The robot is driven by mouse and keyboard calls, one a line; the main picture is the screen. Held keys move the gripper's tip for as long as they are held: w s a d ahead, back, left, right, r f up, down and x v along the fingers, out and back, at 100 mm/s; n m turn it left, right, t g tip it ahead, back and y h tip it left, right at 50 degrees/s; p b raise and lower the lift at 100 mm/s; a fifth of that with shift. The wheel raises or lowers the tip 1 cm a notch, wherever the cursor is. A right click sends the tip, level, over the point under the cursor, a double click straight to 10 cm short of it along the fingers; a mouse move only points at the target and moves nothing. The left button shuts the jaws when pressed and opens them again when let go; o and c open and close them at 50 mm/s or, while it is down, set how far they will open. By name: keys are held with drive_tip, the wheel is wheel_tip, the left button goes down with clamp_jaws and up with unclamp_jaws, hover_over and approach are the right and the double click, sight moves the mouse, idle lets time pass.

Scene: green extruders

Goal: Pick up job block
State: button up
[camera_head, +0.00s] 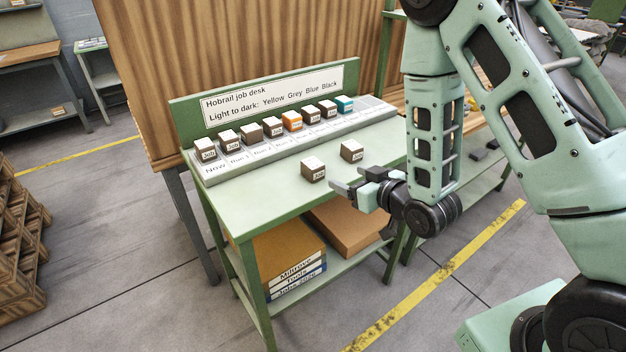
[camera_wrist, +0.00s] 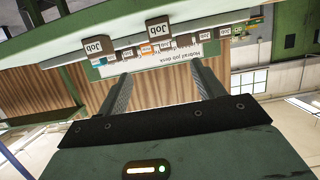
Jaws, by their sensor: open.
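Two loose brown-grey blocks with pale tops, labelled "Job", stand on the green desk (camera_head: 262,205). One block (camera_head: 313,170) is near the middle of the desktop, and the other block (camera_head: 352,151) is farther back and right. My gripper (camera_head: 345,188) is open and empty at the desk's front right edge, just right of the nearer block and apart from it. The wrist view is upside down and shows my open fingers (camera_wrist: 160,68), with two job blocks (camera_wrist: 158,30) (camera_wrist: 97,46) beyond them.
A grey rack (camera_head: 280,147) at the back holds a row of several blocks, including an orange one (camera_head: 292,121) and a teal one (camera_head: 344,104). A sign (camera_head: 272,95) stands behind it. A lower shelf holds boxes (camera_head: 290,262). The desktop's left front is clear.

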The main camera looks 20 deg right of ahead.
sight(316, 166)
drive_tip(key=b+x, duration=0.3)
drive_tip(key=x, duration=0.6)
drive_tip(key=shift+w+a, duration=0.1)
drive_tip(key=shift+w, duration=0.1)
drive_tip(key=shift+p+x, duration=1.15)
drive_tip(key=shift+x, duration=2.1)
drive_tip(key=shift+f, duration=0.1)
drive_tip(key=c, duration=1.1)
